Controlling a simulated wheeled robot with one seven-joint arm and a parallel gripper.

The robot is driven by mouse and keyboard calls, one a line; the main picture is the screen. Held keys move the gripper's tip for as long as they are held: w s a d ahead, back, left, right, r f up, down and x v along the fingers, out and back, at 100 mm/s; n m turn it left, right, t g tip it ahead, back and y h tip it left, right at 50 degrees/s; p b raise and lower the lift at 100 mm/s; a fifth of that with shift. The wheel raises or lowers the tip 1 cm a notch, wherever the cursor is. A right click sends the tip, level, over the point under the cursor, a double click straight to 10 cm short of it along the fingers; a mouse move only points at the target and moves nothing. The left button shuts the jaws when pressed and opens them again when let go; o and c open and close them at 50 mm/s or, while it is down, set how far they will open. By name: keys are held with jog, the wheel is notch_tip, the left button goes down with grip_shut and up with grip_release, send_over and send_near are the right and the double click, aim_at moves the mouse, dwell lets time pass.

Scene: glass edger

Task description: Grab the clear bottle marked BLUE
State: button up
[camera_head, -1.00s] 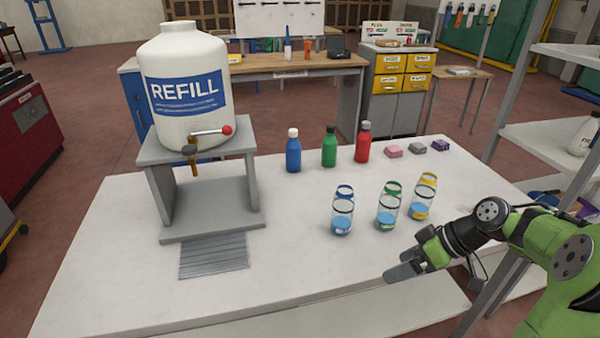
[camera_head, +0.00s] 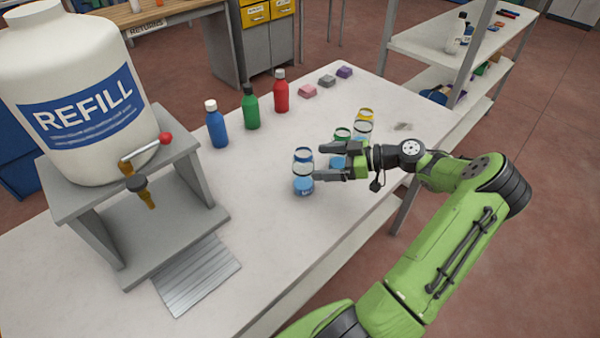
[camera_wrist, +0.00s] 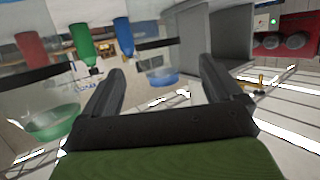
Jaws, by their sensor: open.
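The clear bottle marked BLUE (camera_head: 303,183) stands upright on the white table, with a blue ring at its top and blue liquid inside. In the wrist view its blue liquid (camera_wrist: 160,78) shows between my fingers. My gripper (camera_head: 317,161) is open and level, its fingertips at the bottle's right side. The near fingertip overlaps the bottle's edge in the head view; I cannot tell whether they touch. The clear green-ringed bottle (camera_head: 342,134) is partly hidden behind my gripper. The clear yellow-ringed bottle (camera_head: 363,129) stands beyond it.
Opaque blue (camera_head: 217,128), green (camera_head: 251,110) and red (camera_head: 281,94) bottles stand behind. The REFILL tank (camera_head: 75,100) is on its grey stand (camera_head: 95,235) at left. Small blocks (camera_head: 327,81) lie at the back. A shelf (camera_head: 440,55) is at right.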

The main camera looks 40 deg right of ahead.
aim_at(297, 162)
jog(key=x, duration=0.8)
jog(key=shift+w, duration=0.15)
jog(key=shift+c, duration=0.4)
jog(key=c, duration=1)
jog(key=shift+r, duration=0.1)
